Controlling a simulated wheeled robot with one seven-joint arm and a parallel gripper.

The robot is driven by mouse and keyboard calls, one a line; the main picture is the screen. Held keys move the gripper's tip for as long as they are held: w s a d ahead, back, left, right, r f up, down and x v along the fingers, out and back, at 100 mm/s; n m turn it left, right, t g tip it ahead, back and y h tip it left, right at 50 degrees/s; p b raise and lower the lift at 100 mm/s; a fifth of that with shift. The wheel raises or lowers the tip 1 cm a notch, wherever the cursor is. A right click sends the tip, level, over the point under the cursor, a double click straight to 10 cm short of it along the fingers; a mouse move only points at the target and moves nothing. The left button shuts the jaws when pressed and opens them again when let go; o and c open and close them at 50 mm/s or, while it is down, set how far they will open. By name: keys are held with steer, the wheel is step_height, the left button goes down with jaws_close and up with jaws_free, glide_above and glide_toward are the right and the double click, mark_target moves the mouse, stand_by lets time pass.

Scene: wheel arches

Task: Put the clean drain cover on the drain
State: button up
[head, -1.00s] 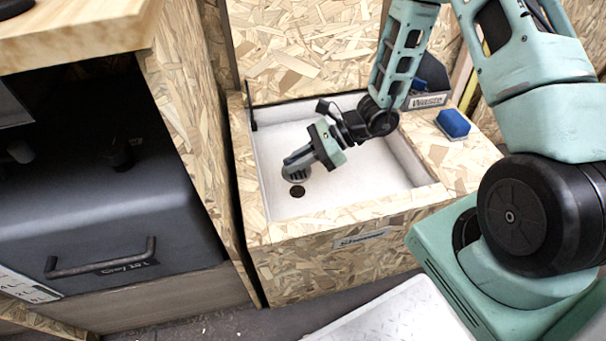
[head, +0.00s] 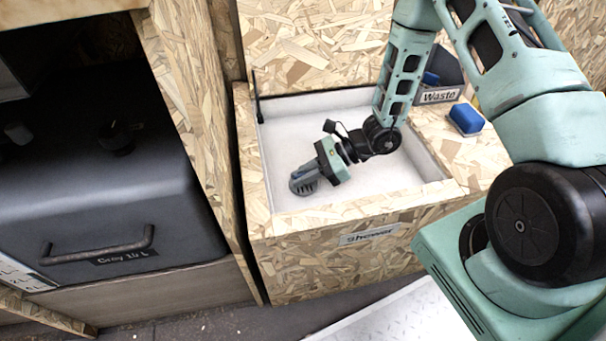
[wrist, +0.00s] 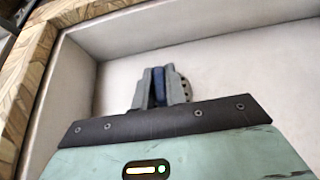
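My gripper (head: 304,175) reaches down into the white shower tray (head: 285,130). Its fingers are closed around something blue, which shows between them in the wrist view (wrist: 159,85). The grey slotted drain cover (head: 306,188) is at the fingertips, low at the tray floor. Part of its holed rim shows right of the fingers in the wrist view (wrist: 186,89). The dark drain hole is hidden now, behind or under the cover. I cannot tell whether the cover touches the floor or is seated.
Wooden walls and a rim (head: 400,204) labelled Shower surround the tray. A blue sponge (head: 466,119) lies on the right ledge by a dark Waste bin (head: 438,85). A dark grey cabinet (head: 100,215) stands at left. The tray's right part is clear.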

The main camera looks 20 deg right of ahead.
steer(key=o, duration=0.3)
steer(key=shift+o, duration=0.2)
